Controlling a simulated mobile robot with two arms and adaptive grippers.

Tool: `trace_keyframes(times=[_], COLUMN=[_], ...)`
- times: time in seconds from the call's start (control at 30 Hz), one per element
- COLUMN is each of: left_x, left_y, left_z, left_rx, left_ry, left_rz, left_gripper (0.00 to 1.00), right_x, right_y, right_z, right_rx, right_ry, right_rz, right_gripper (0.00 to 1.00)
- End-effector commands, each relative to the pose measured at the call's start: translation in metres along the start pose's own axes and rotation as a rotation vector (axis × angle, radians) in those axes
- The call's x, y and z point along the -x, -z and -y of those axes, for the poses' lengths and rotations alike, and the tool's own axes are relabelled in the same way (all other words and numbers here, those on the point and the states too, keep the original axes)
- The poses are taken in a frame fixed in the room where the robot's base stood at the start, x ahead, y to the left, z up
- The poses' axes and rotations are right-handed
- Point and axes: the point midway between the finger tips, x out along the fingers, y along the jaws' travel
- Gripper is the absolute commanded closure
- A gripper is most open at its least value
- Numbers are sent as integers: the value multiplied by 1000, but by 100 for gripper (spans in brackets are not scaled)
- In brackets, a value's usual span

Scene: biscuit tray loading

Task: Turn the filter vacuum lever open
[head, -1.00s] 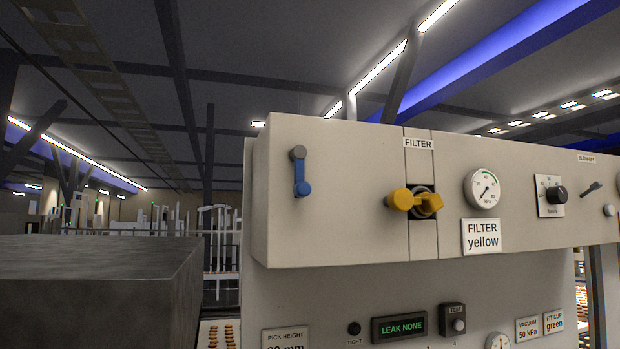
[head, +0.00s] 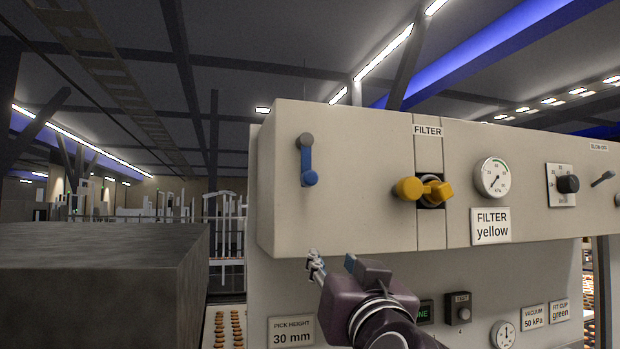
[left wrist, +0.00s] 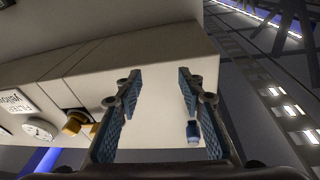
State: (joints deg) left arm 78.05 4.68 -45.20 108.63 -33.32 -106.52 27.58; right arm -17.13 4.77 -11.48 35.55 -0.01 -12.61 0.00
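A blue lever (head: 308,165) with a dark grey round end at its top hangs straight down on the left part of the beige panel front. A yellow part with a round knob and a wing-shaped piece (head: 437,192) sits under the FILTER label (head: 427,131). My left gripper (head: 332,264) is below the panel box, a little below the blue lever and apart from it. In the left wrist view its two fingers (left wrist: 160,76) are spread and empty. The blue lever (left wrist: 193,131) shows there beside the right finger, partly hidden. My right gripper is out of view.
The panel (head: 350,215) also carries a gauge (head: 494,177), a "FILTER yellow" sign (head: 491,226) and a black dial (head: 568,184). My left arm covers part of the lower display. A large grey block (head: 90,280) stands at the left.

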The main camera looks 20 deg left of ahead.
Motion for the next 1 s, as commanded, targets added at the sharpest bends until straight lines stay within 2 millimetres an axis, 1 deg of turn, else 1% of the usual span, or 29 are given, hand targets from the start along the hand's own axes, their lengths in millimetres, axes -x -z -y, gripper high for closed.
trace_keyframes(times=[0.03, 0.1, 0.2, 0.3, 0.37, 0.43, 0.8, 0.9, 1.0], left_x=[8, 19, 31, 36, 36, 30, -21, -30, -36], left_y=[32, 62, 90, 103, 107, 110, 121, 122, 121], left_z=[11, 23, 36, 43, 45, 47, 54, 55, 55], left_rx=[27, 59, 92, 109, 113, 112, 111, 111, 112], left_ry=[34, 71, 108, 127, 133, 135, 133, 133, 130], left_rz=[-57, -110, -163, -190, -195, -195, -194, -194, -195], left_gripper=[64, 64, 64, 64, 64, 64, 64, 64, 64], right_x=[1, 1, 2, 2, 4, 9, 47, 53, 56], right_y=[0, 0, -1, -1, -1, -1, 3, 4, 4], right_z=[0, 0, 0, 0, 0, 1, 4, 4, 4], right_rx=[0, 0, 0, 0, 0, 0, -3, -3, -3], right_ry=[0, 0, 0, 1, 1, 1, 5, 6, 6], right_rz=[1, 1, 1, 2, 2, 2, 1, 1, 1], right_gripper=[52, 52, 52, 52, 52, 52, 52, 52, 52])
